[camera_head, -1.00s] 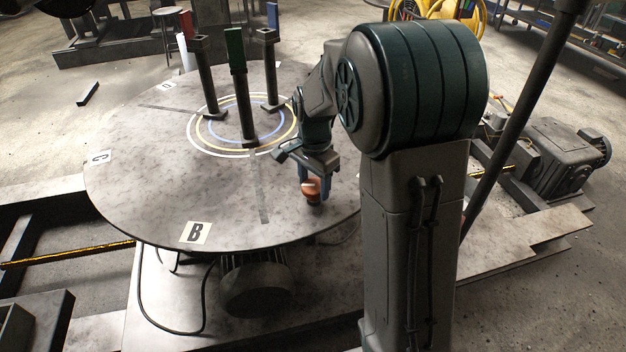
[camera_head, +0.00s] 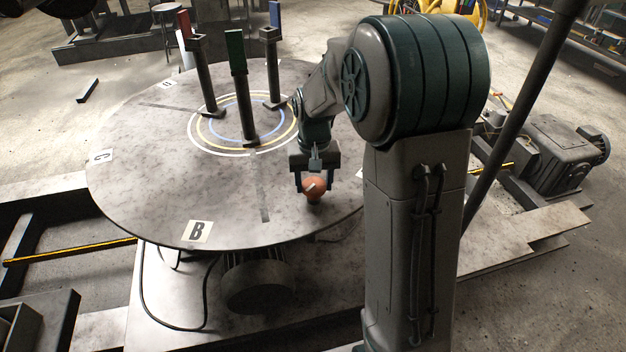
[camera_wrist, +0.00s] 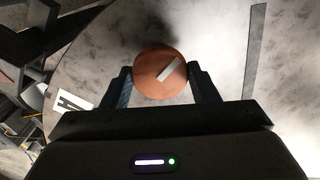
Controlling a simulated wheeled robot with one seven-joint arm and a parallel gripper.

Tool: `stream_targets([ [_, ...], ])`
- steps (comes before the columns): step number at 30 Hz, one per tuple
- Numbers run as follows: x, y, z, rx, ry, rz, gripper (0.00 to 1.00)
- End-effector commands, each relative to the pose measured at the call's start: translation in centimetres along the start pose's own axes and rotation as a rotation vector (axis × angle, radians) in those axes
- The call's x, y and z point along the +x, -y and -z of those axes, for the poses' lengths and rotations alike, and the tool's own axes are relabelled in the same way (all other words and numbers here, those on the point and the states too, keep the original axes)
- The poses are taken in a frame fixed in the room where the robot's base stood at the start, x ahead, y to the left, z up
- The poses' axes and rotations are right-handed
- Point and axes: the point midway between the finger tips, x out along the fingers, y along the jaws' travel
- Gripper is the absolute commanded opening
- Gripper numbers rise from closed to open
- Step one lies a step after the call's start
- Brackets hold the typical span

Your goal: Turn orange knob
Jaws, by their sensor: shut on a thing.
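The orange knob (camera_head: 314,188) stands near the front right edge of the round grey table (camera_head: 130,200). It has a pale stripe on top, which runs diagonally in the wrist view (camera_wrist: 159,73). My gripper (camera_head: 313,187) points down over the knob, with one finger on each side. In the wrist view my gripper (camera_wrist: 160,84) is shut on the knob, its two dark fingers against opposite sides. The knob's base is partly hidden in the wrist view.
Several dark posts stand within painted rings near the table's middle, one with a green top (camera_head: 236,55). Label B (camera_head: 197,231) lies near the front edge, label C (camera_head: 101,156) at the left. The tabletop between knob and label B is clear.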

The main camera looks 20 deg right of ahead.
Motion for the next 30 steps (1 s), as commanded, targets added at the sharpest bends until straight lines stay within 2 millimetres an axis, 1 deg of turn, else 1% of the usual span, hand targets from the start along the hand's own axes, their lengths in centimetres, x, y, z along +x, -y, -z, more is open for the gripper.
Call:
stream_targets([
  [6,-0.11,0.03,0.07,-0.119,-0.003,0.000,0.31],
  [12,-0.10,0.05,0.08,-0.179,-0.003,0.000,0.31],
  [28,-0.10,0.05,0.10,-0.201,-0.004,0.000,0.31],
  [29,-0.10,0.05,0.10,-0.201,-0.004,0.000,0.59],
  [30,-0.09,0.05,0.10,-0.201,-0.004,0.000,0.70],
])
